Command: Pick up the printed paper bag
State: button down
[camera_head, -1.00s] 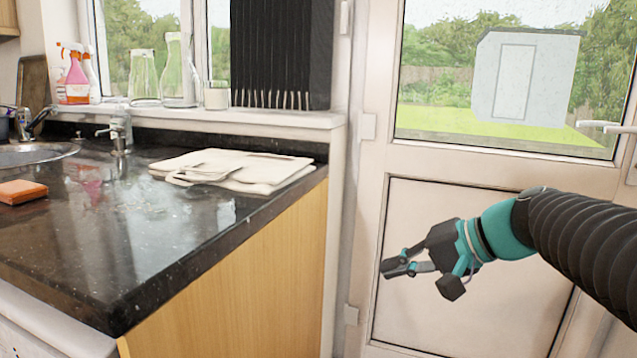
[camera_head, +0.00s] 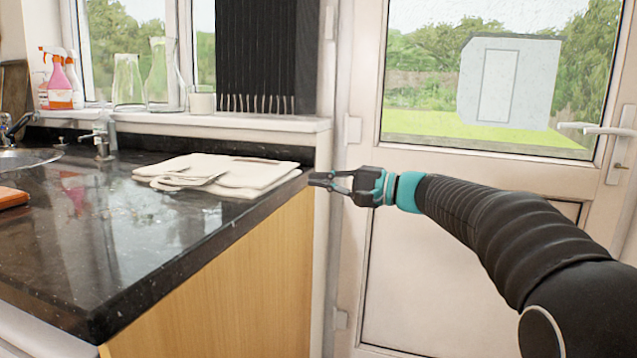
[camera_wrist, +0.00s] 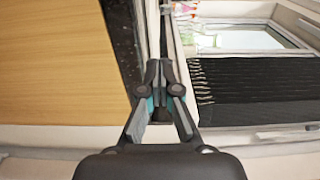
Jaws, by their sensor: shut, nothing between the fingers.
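The printed paper bag (camera_head: 225,174) lies flat on the dark granite worktop, near its right end. It is pale cream with handles toward the left and some dark print at its back edge. My gripper (camera_head: 318,180) is just right of the worktop's end in the head view, pointing left toward the bag, at about the worktop's height. Its fingers are shut with nothing between them. The shut fingertips also show in the wrist view (camera_wrist: 159,68), beside the worktop edge. I cannot make out the bag in the wrist view.
The granite worktop (camera_head: 120,240) ends above a wooden side panel (camera_head: 240,285). A tap (camera_head: 102,138) stands at the back left. A white door (camera_head: 455,235) is behind my arm.

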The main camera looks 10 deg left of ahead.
jog(key=shift+s+a+p, duration=0.15)
jog(key=shift+s+a, duration=0.15)
jog(key=shift+a, duration=1)
jog(key=shift+s+a+p, duration=0.1)
jog(key=shift+s+a, duration=0.2)
jog(key=shift+a, duration=0.95)
jog(key=shift+s+a+p, duration=0.15)
jog(key=shift+s+a, duration=0.15)
jog(key=shift+a, duration=1)
